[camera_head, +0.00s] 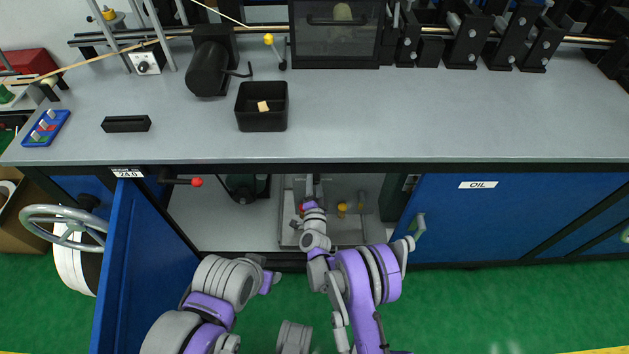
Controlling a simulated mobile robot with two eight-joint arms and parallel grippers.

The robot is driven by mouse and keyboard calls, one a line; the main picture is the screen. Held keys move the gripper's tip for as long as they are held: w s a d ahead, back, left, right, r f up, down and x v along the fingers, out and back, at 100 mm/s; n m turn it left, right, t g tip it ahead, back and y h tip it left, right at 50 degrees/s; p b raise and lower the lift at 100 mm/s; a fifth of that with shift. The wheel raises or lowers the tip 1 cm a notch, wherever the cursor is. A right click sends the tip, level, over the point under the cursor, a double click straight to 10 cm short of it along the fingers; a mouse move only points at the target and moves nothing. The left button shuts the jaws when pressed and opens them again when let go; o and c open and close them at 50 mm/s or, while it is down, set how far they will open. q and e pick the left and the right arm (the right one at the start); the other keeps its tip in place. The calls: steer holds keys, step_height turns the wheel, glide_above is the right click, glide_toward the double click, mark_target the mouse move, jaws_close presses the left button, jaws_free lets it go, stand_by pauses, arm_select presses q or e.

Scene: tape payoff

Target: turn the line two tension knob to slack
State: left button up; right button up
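The open cabinet under the bench holds small knobs on a grey frame: a yellow knob (342,208) and a red one (300,209), partly hidden by my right arm. I cannot tell which knob belongs to line two, or its setting. My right gripper (310,190) reaches into the cabinet, close to the red knob and left of the yellow one. It is small and seen from above, so I cannot tell whether it is open or shut, or whether it touches anything.
A blue cabinet door (135,265) stands open at left, beside a grey handwheel (62,226). The blue door marked OIL (480,215) is shut at right. The grey bench top (420,125) above bears a black bin (262,122).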

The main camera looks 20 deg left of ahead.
jaws_close()
steer(key=n+b, duration=0.1)
steer(key=n, duration=0.1)
steer(key=shift+n, duration=0.4)
steer(key=n+b, duration=0.1)
steer(key=n, duration=0.1)
steer(key=shift+n, duration=0.3)
steer(key=n, duration=0.2)
steer(key=shift+a+n+b, duration=0.1)
steer(key=shift+n+b, duration=0.25)
steer(key=shift+n, duration=0.05)
steer(key=n, duration=0.3)
steer(key=shift+s+r+n, duration=0.1)
steer(key=shift+n, duration=0.2)
steer(key=n, duration=0.6)
steer(key=shift+a, duration=0.15)
steer(key=shift+n, duration=0.4)
